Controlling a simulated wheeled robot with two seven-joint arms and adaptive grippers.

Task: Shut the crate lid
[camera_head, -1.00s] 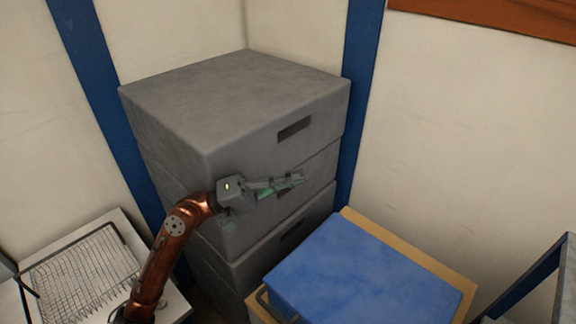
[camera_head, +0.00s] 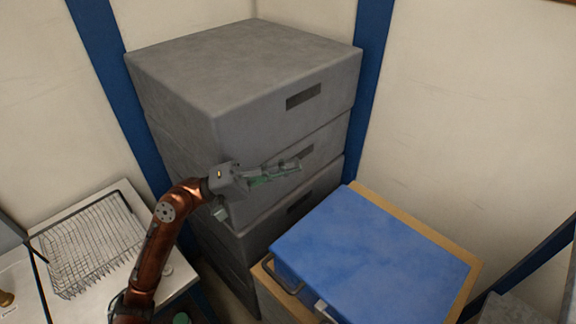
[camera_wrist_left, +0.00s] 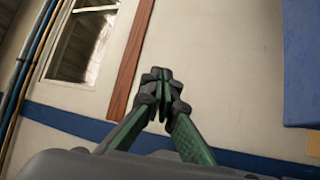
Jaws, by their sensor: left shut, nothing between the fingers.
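A blue crate (camera_head: 375,258) sits at the lower right in the head view, on a tan wooden surface. Its broad blue top looks flat and down, but I cannot tell whether the lid is fully closed. A dark handle (camera_head: 286,279) shows at its left side. My left gripper (camera_head: 296,164) is in front of the grey stack, up and to the left of the blue crate and apart from it. Its green-padded fingers are shut and empty; their tips meet in the left wrist view (camera_wrist_left: 160,82). My right gripper is not in view.
Tall grey stacked boxes (camera_head: 240,70) with slot handles stand behind my left arm. A wire basket (camera_head: 90,245) sits on a light surface at the left. Blue posts and pale walls close off the back. A dark-framed object stands at the lower right edge.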

